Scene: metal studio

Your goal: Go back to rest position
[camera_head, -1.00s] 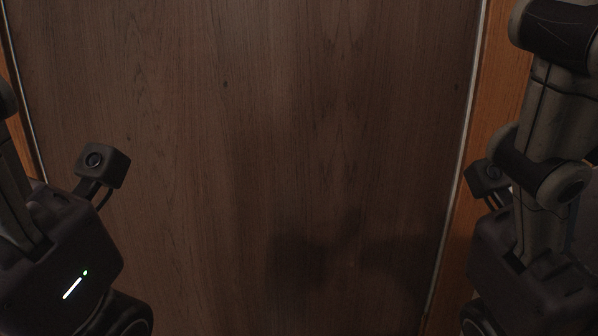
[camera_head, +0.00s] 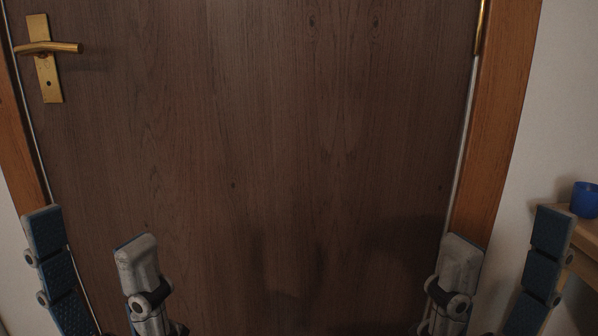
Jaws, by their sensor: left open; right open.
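My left gripper (camera_head: 92,236) is at the lower left of the head view, its two fingers spread wide and pointing up, with nothing between them. My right gripper (camera_head: 507,238) is at the lower right, also spread wide and empty. Both have blue-grey pads on the fingers. Their bases and arms are below the picture's edge. Neither gripper visibly holds anything.
A closed dark wooden door (camera_head: 270,140) fills the middle, with a brass handle (camera_head: 52,48) at its upper left. An orange-brown frame (camera_head: 503,110) borders it. At the right, a blue cup (camera_head: 584,200) stands on a wooden surface (camera_head: 585,240) beside a pale wall.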

